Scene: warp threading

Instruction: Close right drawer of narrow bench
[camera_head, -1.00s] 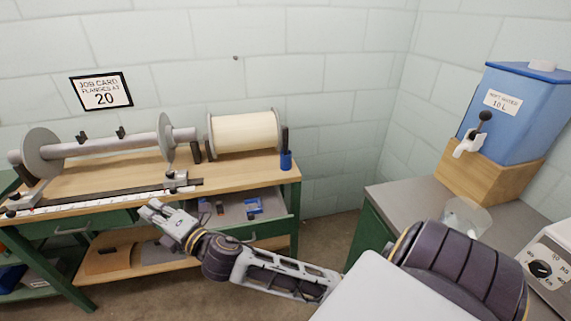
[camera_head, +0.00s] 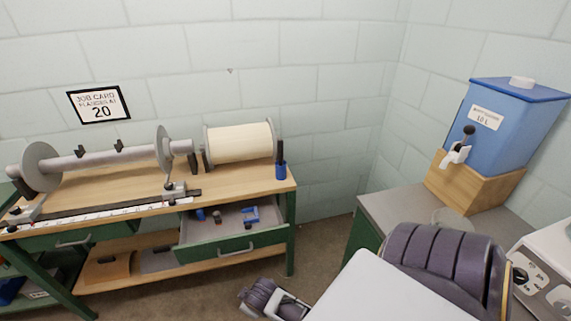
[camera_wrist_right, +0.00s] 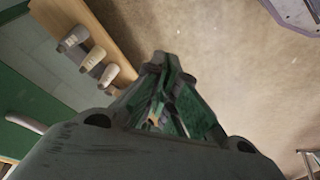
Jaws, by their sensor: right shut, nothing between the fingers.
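The right drawer (camera_head: 265,241) of the narrow bench (camera_head: 120,184) is pulled out in the head view. Its green front has a metal handle (camera_head: 237,251), and its grey tray holds small blue, red and dark items. In the right wrist view my right gripper (camera_wrist_right: 163,66) is shut and empty, above the floor. A green panel with a pale handle (camera_wrist_right: 24,122) lies at the left there. My left gripper is out of view.
A roller with flanges (camera_head: 110,160) and a cream spool (camera_head: 240,142) sit on the bench top, with a blue cup (camera_head: 281,170) at its right end. A grey-topped cabinet (camera_head: 385,210) with a blue water tank (camera_head: 510,130) stands right. Floor (camera_head: 315,250) is bare between.

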